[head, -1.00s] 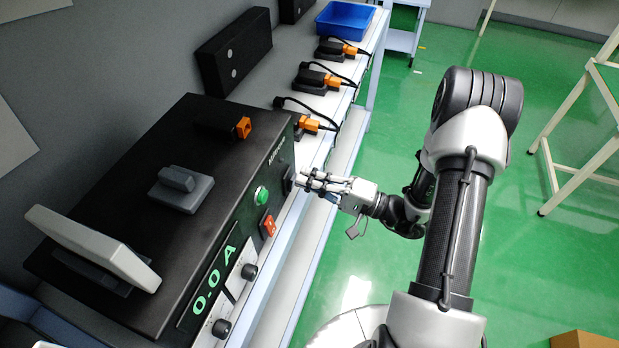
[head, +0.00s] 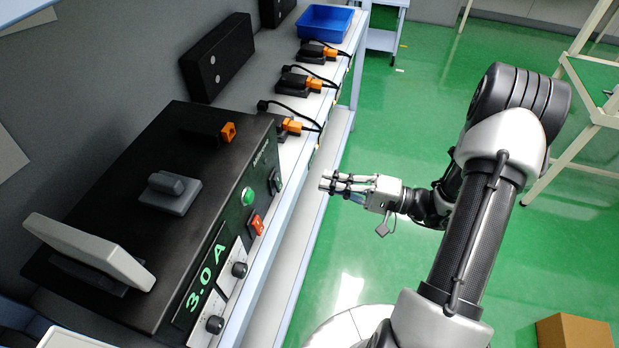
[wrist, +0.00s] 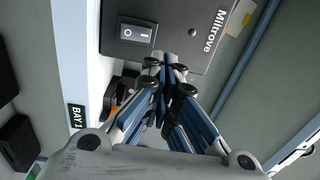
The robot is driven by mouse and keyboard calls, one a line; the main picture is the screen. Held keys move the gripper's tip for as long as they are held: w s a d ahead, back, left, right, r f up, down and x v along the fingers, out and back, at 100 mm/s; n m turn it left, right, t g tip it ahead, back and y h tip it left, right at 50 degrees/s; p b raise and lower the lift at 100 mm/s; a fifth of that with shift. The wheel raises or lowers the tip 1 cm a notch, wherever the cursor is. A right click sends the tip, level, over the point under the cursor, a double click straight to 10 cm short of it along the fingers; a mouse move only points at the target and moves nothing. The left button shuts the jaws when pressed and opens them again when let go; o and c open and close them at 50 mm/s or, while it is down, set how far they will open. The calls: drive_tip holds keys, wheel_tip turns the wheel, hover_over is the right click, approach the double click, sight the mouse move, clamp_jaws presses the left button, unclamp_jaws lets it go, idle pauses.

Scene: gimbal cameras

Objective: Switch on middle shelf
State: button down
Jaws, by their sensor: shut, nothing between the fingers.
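A black power unit (head: 105,160) stands on the shelf bench at the left in the head view. Its display (head: 205,278) reads 3.0 A in green. Its front has a round green light or button (head: 248,196), a red switch (head: 257,224) and a dark rocker switch (head: 277,181) near the far end. The wrist view shows a black rocker switch (wrist: 138,31) marked O and I, beside the name Miltrove. My gripper (head: 324,182) is shut and empty, to the right of the unit's front and apart from it. Its fingertips (wrist: 165,59) show below the rocker in the wrist view.
Several black adapters with orange plugs (head: 292,125) and cables line the shelf (head: 285,152) beyond the unit. A blue tray (head: 326,22) stands at the far end. A cardboard box (head: 573,331) is on the floor at lower right.

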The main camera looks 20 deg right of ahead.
drive_tip(key=shift+r+v, duration=0.2)
drive_tip(key=shift+v, duration=0.7)
drive_tip(key=shift+r+v, duration=0.2)
drive_tip(key=shift+v, duration=0.7)
drive_tip(key=shift+s, duration=0.1)
drive_tip(key=s+a+r+n+g+h, duration=0.2)
drive_tip(key=s+a+r+n+g, duration=0.15)
drive_tip(key=a+g, duration=0.2)
drive_tip(key=s+a+r+n+g+h, duration=0.1)
drive_tip(key=s+a+r+n+g, duration=0.1)
drive_tip(key=s+a+r+g, duration=0.4)
drive_tip(key=s+d+r+n+t+h, duration=0.1)
drive_tip(key=s+r+t+h, duration=0.4)
drive_tip(key=h, duration=0.7)
drive_tip(key=shift+s+d+r+t, duration=0.35)
drive_tip(key=shift+s+d, duration=0.1)
drive_tip(key=shift+s, duration=0.75)
